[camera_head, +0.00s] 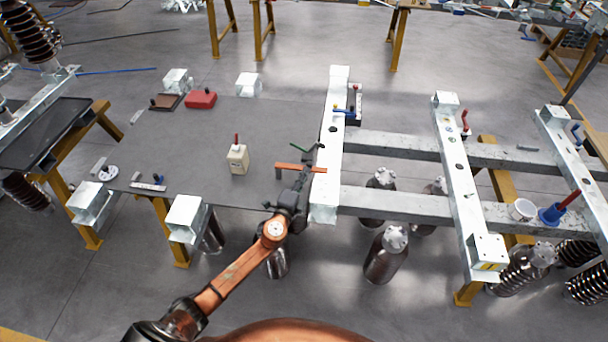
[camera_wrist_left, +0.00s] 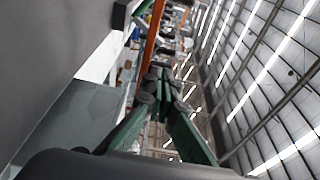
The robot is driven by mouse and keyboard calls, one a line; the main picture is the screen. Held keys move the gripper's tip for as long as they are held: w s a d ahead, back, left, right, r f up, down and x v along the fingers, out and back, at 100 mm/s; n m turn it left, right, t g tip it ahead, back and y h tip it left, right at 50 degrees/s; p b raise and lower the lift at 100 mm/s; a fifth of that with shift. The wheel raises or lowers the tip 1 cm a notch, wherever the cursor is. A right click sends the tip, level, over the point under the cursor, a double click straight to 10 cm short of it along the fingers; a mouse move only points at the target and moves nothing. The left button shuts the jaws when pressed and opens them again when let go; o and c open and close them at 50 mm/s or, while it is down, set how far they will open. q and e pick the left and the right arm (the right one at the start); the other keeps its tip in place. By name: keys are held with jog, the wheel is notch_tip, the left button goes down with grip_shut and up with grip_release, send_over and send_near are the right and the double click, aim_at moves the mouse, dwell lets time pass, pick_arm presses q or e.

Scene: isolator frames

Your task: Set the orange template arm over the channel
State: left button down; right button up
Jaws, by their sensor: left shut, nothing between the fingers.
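The orange template arm (camera_head: 289,167) is a thin bar near the right edge of the dark table. Its right end overlaps the white channel (camera_head: 328,190) in the head view; I cannot tell whether it touches. In the left wrist view the orange arm (camera_wrist_left: 152,40) runs steeply beside the fingertips. My left gripper (camera_head: 312,154) is next to the arm and the channel's left side, partly covering the arm. Its green fingers meet at the tips (camera_wrist_left: 165,85), shut and empty. My right gripper is out of view.
A cream box with a red handle (camera_head: 238,158) stands on the dark table (camera_head: 215,130), left of the arm. A red case (camera_head: 201,99) lies farther back. A blue-handled tool (camera_head: 345,110) sits on the channel's far part. Grey beams (camera_head: 395,203) run right from the channel.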

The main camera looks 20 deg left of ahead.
pick_arm(q)
jog(key=s, duration=1.3)
jog(key=shift+s+a, duration=0.15)
jog(key=shift+a, duration=0.1)
